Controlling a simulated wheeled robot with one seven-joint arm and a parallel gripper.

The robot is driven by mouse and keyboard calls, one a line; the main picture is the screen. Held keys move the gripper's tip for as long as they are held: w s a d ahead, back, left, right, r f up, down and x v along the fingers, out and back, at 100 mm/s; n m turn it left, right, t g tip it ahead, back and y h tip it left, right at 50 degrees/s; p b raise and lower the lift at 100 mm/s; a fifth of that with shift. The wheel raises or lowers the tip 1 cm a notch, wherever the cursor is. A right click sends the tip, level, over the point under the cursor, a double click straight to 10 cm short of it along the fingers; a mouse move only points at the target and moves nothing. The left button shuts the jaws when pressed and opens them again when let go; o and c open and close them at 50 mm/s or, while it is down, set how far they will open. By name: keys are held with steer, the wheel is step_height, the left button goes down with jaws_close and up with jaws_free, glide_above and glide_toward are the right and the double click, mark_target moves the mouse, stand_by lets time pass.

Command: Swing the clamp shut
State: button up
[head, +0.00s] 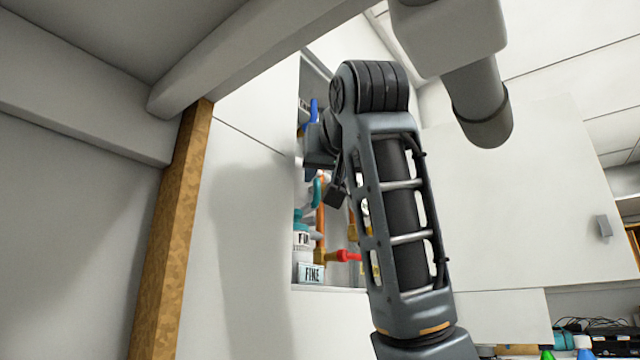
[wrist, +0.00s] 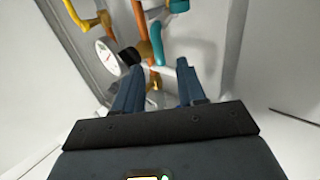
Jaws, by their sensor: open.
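I cannot make out the clamp for certain in either view. My gripper (wrist: 154,70) is open in the wrist view, its two dark blue fingers apart with nothing held. It reaches toward a recess of coloured pipes. Beyond the fingers are an orange pipe (wrist: 143,40), a teal pipe (wrist: 157,42) and a black knob (wrist: 129,57) beside the left fingertip; whether they touch, I cannot tell. In the head view my arm hides much of the recess and most of the gripper.
A white round gauge (wrist: 109,57) and a yellow pipe (wrist: 80,17) are left in the wrist view. In the head view the recess holds a red handle (head: 346,255) and a "FINE" label (head: 311,273). A wooden post (head: 168,240) and an overhead beam (head: 240,45) stand left.

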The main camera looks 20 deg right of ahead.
steer(key=shift+b+v, duration=0.35)
steer(key=shift+v, duration=1.6)
steer(key=shift+w+d, duration=0.2)
steer(key=shift+d, duration=0.1)
steer(key=shift+c, duration=1.4)
steer(key=d+y, duration=0.1)
steer(key=w+d+m+y, duration=0.1)
steer(key=w+d+f+m+y, duration=0.1)
steer(key=d+y, duration=0.1)
steer(key=shift+w+g+p, duration=0.2)
steer(key=shift+g+p, duration=0.2)
steer(key=c, duration=0.5)
steer(key=d+m+y, duration=0.2)
steer(key=d, duration=0.1)
steer(key=shift+w+f+g+y, duration=0.2)
steer(key=shift+g+y, duration=0.1)
steer(key=shift+y, duration=0.1)
jaws_close()
steer(key=s+d+m+g+y+p, duration=0.1)
steer(key=s+d+m+y, duration=0.3)
steer(key=d+y, duration=0.3)
steer(key=w+a+r+p, duration=0.1)
steer(key=w+a+p, duration=0.3)
steer(key=w+a, duration=0.4)
steer(key=shift+a+g+y+p, duration=0.3)
steer(key=shift+a+y+p, duration=0.1)
steer(key=shift+a, duration=0.15)
